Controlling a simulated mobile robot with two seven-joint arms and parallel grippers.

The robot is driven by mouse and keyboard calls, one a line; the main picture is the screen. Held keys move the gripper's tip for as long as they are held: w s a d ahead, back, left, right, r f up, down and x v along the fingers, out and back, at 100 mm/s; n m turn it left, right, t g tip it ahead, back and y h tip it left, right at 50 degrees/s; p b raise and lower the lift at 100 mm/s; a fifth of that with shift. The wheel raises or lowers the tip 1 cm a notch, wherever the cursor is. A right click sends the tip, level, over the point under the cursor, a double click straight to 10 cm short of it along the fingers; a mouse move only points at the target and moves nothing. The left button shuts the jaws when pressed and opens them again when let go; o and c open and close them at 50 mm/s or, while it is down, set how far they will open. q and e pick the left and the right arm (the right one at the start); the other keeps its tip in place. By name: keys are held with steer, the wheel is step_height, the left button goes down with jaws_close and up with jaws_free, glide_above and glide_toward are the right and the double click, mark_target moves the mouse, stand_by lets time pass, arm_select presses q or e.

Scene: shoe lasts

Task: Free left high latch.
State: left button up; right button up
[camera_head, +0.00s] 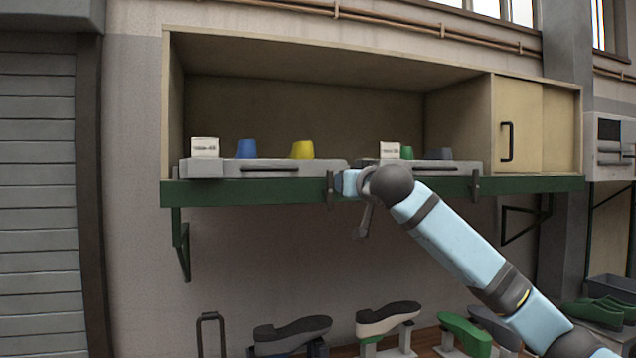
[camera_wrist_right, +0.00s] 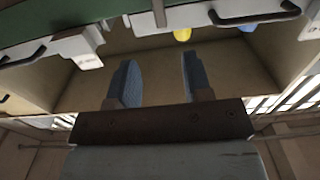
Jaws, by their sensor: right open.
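The left high latch (camera_head: 330,188) is a small dark upright bar on the green shelf edge, near the right end of the left grey tray (camera_head: 225,169). In the right wrist view the latch (camera_wrist_right: 159,13) shows at the top edge, partly cut off. My right gripper (camera_wrist_right: 157,62) is open and empty there. Its two blue fingers point towards the latch, one on each side of its line, with a gap before it. In the head view my right wrist hides most of the gripper just right of the latch. My left gripper is not in view.
A second latch (camera_head: 475,186) is on the shelf edge to the right, by the right grey tray (camera_head: 440,167). Cups and white boxes stand on the trays. A sliding door (camera_head: 520,125) closes the cabinet's right end. Shoe lasts (camera_head: 390,318) stand below.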

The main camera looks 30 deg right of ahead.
mark_target(331, 180)
steer(key=p+x, duration=0.4)
steer(key=x, duration=0.8)
steer(key=shift+r, duration=0.1)
steer(key=shift+w+d, duration=0.15)
steer(key=shift+w, duration=0.5)
jaws_close()
